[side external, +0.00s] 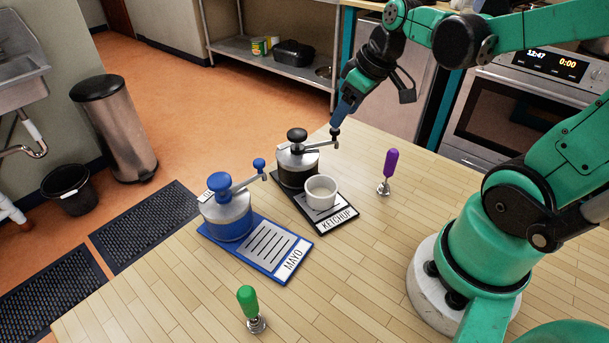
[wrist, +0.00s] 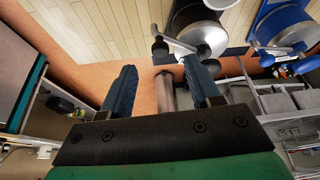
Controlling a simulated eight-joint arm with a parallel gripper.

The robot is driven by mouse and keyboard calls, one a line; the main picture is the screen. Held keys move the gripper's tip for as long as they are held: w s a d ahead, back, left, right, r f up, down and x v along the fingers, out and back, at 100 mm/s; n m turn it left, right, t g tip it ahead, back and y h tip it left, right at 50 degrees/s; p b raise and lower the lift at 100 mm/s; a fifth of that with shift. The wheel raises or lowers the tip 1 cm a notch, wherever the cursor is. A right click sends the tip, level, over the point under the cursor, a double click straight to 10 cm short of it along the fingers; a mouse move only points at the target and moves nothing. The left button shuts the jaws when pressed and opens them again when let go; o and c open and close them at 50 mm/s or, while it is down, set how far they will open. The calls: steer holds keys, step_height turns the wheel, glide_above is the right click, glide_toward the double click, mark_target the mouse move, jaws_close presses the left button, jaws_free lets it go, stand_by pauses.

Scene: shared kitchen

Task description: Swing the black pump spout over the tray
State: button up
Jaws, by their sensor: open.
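The black pump (side external: 297,172) is a steel-lidded pot with a black top knob, at the far end of the black KETCHUP tray (side external: 347,214). Its spout arm (side external: 319,144) points right, out to the side of the tray, and ends in a small black knob. A white cup (side external: 321,192) stands on the tray. My gripper (side external: 340,116) is open at the spout's end. In the wrist view, the spout knob (wrist: 160,48) shows between and just past the tips of the two spread blue fingers (wrist: 158,68). Contact cannot be told.
A blue pump (side external: 226,212) on a blue MAYO tray (side external: 264,252) stands left of the black one, its spout pointing up right. A purple-handled tool (side external: 389,171) and a green-handled tool (side external: 249,309) stand on the wooden table. The table right of the KETCHUP tray is mostly clear.

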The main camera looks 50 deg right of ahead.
mark_target(338, 130)
steer(key=shift+x, duration=1.7)
jaws_close()
